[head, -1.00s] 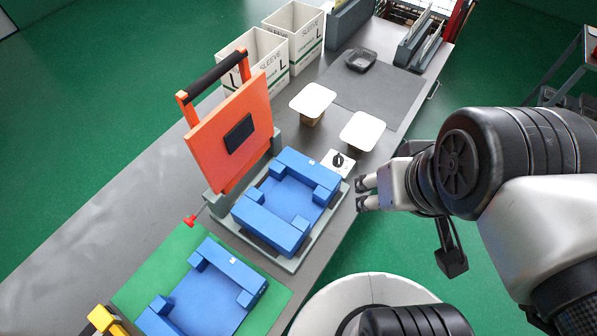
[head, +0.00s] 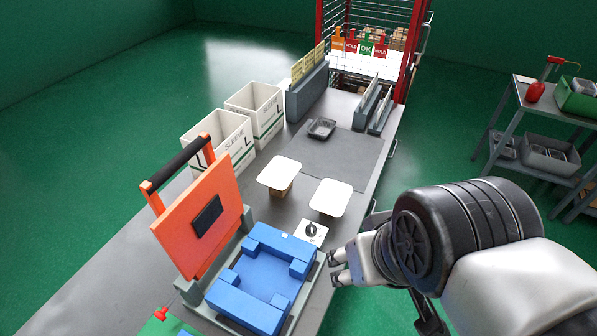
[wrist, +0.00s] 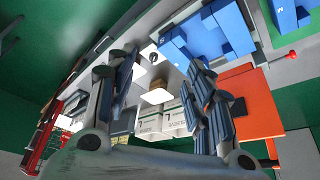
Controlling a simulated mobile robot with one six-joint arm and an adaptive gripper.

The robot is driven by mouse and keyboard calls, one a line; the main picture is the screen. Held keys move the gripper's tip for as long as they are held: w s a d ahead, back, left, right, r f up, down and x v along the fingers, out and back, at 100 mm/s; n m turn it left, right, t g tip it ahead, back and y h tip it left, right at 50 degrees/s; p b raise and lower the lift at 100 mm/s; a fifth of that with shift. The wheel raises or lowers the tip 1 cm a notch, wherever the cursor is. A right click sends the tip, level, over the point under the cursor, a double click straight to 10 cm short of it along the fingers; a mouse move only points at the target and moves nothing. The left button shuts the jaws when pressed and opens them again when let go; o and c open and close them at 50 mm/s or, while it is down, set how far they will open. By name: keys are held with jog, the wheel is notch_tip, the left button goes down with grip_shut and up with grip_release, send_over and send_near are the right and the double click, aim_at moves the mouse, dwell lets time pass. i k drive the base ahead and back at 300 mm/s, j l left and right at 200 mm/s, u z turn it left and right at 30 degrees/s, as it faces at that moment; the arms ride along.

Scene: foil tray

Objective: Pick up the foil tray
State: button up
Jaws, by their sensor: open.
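The foil tray (head: 321,128) is a small dark grey, shallow rectangular tray. In the head view it lies on the far part of the bench, at the back left edge of a dark grey mat (head: 338,158). My gripper (head: 335,269) is at the lower middle of the head view, beside the blue fixture and far from the tray. In the wrist view my gripper (wrist: 160,85) shows its two fingers spread apart with nothing between them. I cannot make out the tray clearly in the wrist view.
Two white-topped stands (head: 330,197) and a knob box (head: 311,232) stand between my gripper and the mat. A blue fixture (head: 262,270) with a raised orange lid (head: 195,225) is at the near left. White sleeve boxes (head: 218,143) line the left edge. Grey racks (head: 372,105) stand behind.

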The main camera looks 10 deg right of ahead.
aim_at(320, 129)
jog(key=i+l+u, duration=0.25)
jog(key=i+l, duration=0.2)
jog(key=l, duration=0.15)
jog(key=i+l+u, duration=0.15)
jog(key=l, duration=0.2)
jog(key=i+l+u, duration=0.25)
jog(key=i+l, duration=0.2)
jog(key=l, duration=0.3)
jog(key=i+l+u, duration=0.15)
jog(key=l, duration=0.25)
jog(key=i+l+u, duration=0.1)
jog(key=l, duration=0.3)
jog(key=i+l+u, duration=0.15)
jog(key=l, duration=0.3)
